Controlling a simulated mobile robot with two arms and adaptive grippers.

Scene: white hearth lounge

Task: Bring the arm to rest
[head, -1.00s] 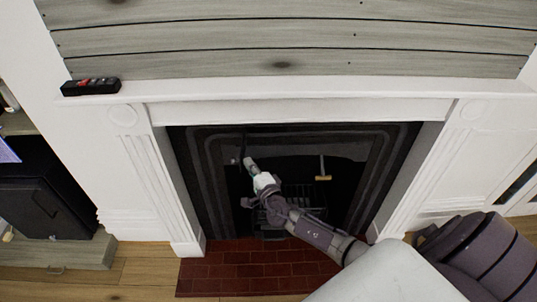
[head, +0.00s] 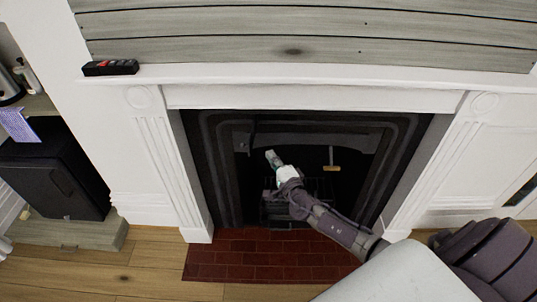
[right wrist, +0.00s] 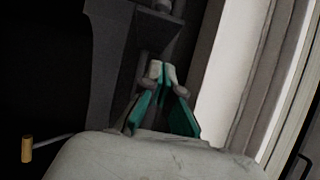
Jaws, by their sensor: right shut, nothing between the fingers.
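My right arm reaches from the lower right into the opening of the fireplace (head: 315,103) in the head view. My right gripper (head: 271,156) is inside the dark opening, left of its middle, and looks empty. In the right wrist view the two fingertips of the right gripper (right wrist: 161,70) are together with nothing between them. A dark metal piece of the fireplace stands behind the fingertips there; I cannot tell whether they touch it. My left gripper is not in view.
A handle with a wooden grip (head: 332,168) is right of my gripper, and a dark grate (head: 283,214) is below it. White pilasters flank the opening. A black box (head: 110,68) lies on the mantel. Red brick hearth (head: 250,262) and wooden floor in front are clear.

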